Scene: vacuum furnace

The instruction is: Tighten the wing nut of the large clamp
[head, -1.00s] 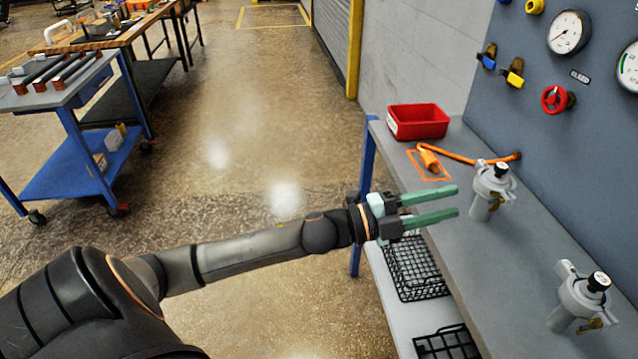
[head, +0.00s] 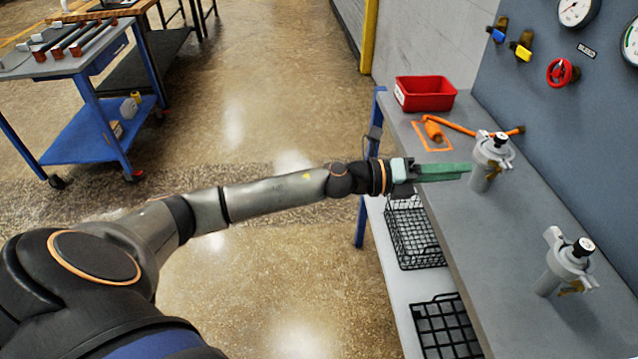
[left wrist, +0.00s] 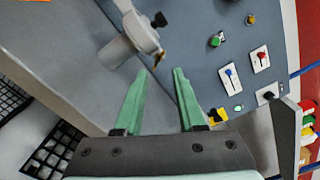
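Two grey clamped fittings with black knobs stand on the grey bench. The farther clamp (head: 491,150) is just beyond my left gripper's tips, and the nearer clamp (head: 570,263) stands toward the front right. I cannot tell by size which is the large one. Each has a small brass wing nut, on the far one (head: 493,168) and on the near one (head: 574,287). My left gripper (head: 468,172) has green fingers, seen almost edge-on. In the left wrist view the fingers (left wrist: 162,71) are apart and empty, with a clamp (left wrist: 128,38) and its brass wing nut (left wrist: 158,57) just ahead. My right gripper is out of view.
A red bin (head: 425,94) and an orange tool (head: 433,130) lie at the bench's far end. A blue-grey panel (head: 590,130) with gauges and valves rises behind the bench. Wire baskets (head: 413,232) sit on the lower shelf. Bench surface between the clamps is clear.

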